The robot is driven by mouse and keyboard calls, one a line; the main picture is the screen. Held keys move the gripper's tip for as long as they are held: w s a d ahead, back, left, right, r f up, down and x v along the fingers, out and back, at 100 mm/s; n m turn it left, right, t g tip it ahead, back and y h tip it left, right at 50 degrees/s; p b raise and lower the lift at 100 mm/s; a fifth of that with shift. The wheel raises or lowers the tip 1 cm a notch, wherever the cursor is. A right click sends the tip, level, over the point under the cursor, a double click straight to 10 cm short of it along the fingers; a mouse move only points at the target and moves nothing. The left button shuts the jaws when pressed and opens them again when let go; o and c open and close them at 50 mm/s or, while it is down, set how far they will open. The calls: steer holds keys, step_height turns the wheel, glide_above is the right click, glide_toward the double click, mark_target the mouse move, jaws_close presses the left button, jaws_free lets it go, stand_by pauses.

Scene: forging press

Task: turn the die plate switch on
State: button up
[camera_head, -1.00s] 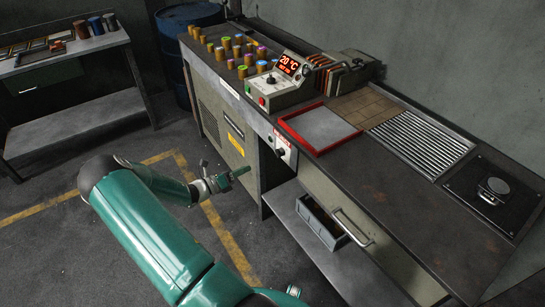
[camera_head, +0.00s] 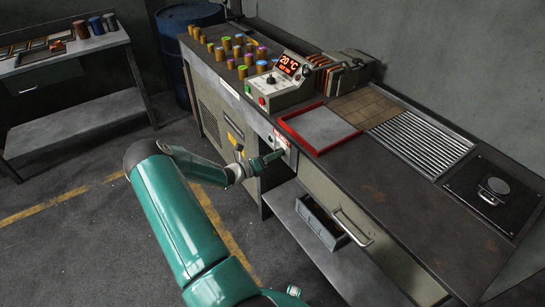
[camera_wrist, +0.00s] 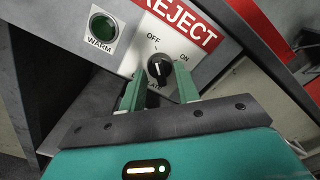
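The die plate switch (camera_wrist: 159,69) is a black rotary knob on a white panel under a red REJECT label. Its white mark points up toward OFF; ON is printed to its upper right. The lettering below the knob is partly hidden. My gripper (camera_wrist: 158,88) is open, with one green finger to the lower left of the knob and the other to its lower right. I cannot tell whether either finger touches it. In the head view my gripper (camera_head: 271,160) is at the bench front, covering much of the knob.
A dark green WARM lamp (camera_wrist: 103,28) sits left of the switch. Above the panel, a red-framed tray (camera_head: 318,129) and a control box reading 20 °C (camera_head: 277,87) stand on the bench. A drawer handle (camera_head: 352,228) and a grey bin (camera_head: 322,222) are to the lower right.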

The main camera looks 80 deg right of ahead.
jaws_close()
steer(key=shift+m, duration=0.4)
steer(key=m, duration=1.7)
steer(key=shift+w+f, duration=0.1)
steer(key=shift+f, duration=0.05)
stand_by(0.4)
